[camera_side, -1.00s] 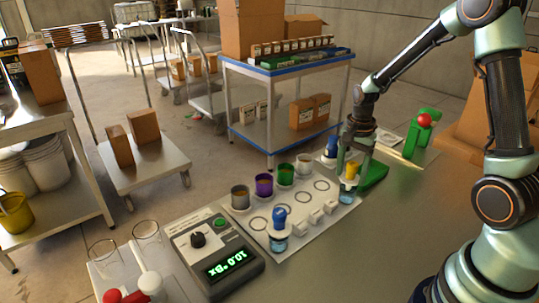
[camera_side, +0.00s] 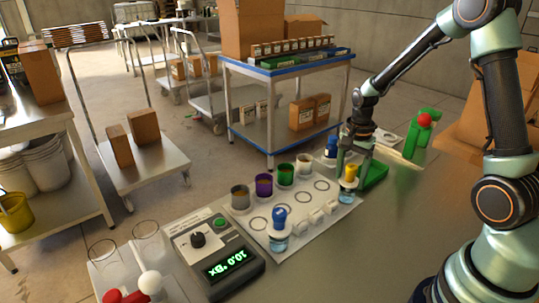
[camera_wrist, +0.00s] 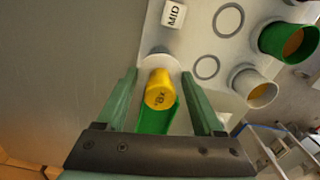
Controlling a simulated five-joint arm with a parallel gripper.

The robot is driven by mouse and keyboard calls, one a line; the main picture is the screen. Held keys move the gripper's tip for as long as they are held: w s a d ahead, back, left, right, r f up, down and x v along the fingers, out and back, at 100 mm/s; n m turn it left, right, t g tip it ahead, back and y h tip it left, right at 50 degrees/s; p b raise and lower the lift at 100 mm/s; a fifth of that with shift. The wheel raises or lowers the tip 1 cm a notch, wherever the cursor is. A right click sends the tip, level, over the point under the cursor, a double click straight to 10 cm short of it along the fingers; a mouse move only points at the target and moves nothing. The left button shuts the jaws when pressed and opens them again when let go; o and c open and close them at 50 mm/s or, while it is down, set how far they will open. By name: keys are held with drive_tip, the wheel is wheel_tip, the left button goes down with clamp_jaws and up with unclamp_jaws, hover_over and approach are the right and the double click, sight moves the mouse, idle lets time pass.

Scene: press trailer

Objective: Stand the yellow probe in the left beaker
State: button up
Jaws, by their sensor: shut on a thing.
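The yellow probe (camera_side: 349,173) stands upright over a small clear jar (camera_side: 346,194) at the right end of the white mat. My gripper (camera_side: 354,155) is right above it, pointing down, shut on its top. In the wrist view the probe's yellow cap (camera_wrist: 160,90), with dark letters, lies between my two fingers (camera_wrist: 160,88). How the fingers touch it is hard to see. Two clear beakers stand at the front left: the left beaker (camera_side: 103,252) and the right beaker (camera_side: 147,233). No probe shows in either.
A meter (camera_side: 213,254) with a green display stands right of the beakers. A blue-topped probe (camera_side: 279,220) stands in a jar on the mat (camera_side: 310,236). Several coloured cups line its back edge. A green stand with a red ball (camera_side: 424,121) is behind, right.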

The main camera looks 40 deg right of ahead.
drive_tip(key=shift+f, duration=0.2)
drive_tip(key=o, duration=1.3)
drive_tip(key=shift+r, duration=5.55)
drive_tip(key=shift+r, duration=4.55)
